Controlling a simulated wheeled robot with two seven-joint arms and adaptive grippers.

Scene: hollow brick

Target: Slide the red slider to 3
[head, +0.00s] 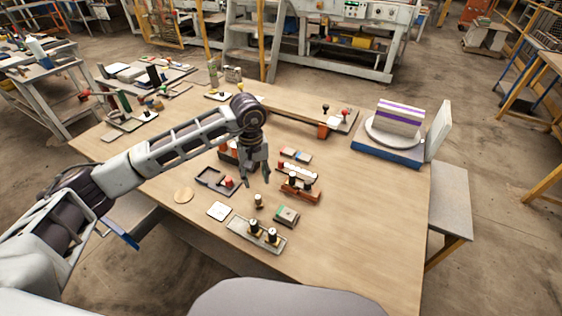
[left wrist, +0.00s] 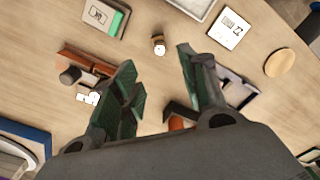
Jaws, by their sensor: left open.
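No numbered scale is readable, and I cannot tell for certain which red part is the slider. In the head view, a small red piece (head: 228,182) sits at the right of a dark angular frame (head: 208,178). A red knob (head: 345,113) stands at the far end of the table. My left gripper (head: 256,181) is open and empty, pointing down above the middle of the table. In the left wrist view its fingers (left wrist: 158,88) are spread. An orange-red block with dark sides (left wrist: 177,123) shows between them, partly hidden. My right gripper is not in view.
An orange rack (head: 300,190) with dark knobs stands right of my gripper. A grey plate (head: 257,238) with black knobs, a small brass piece (head: 258,200) and a white card (head: 219,211) lie nearer. A blue-based scale (head: 388,150) stands far right. The right front of the table is clear.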

